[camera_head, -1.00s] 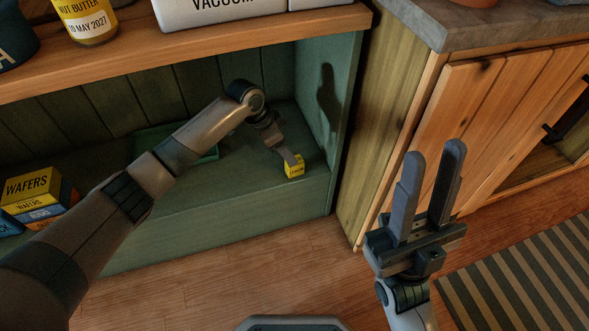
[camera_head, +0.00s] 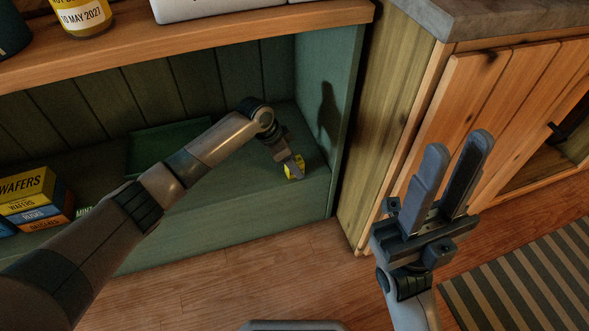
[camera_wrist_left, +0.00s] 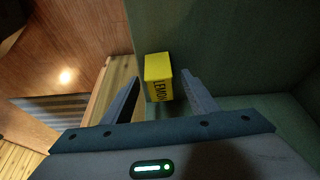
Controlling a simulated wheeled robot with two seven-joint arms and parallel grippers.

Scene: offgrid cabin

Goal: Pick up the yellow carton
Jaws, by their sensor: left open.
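The small yellow carton (camera_head: 291,174), marked LEMON, stands on the green lower shelf near its front right corner. It also shows in the left wrist view (camera_wrist_left: 158,75). My left gripper (camera_wrist_left: 160,77) is open, with one finger on either side of the carton. In the head view one finger of this gripper covers part of the carton. My right gripper (camera_head: 459,146) is open and empty, its fingers pointing up in front of the wooden cabinet.
A stack of boxes marked WAFERS (camera_head: 28,185) and a partly hidden MINT box (camera_head: 84,211) stand on the shelf to the left. A green tray (camera_head: 150,146) lies behind my left arm. The shelf's right side wall (camera_head: 328,100) and the upper board (camera_head: 200,45) bound the space.

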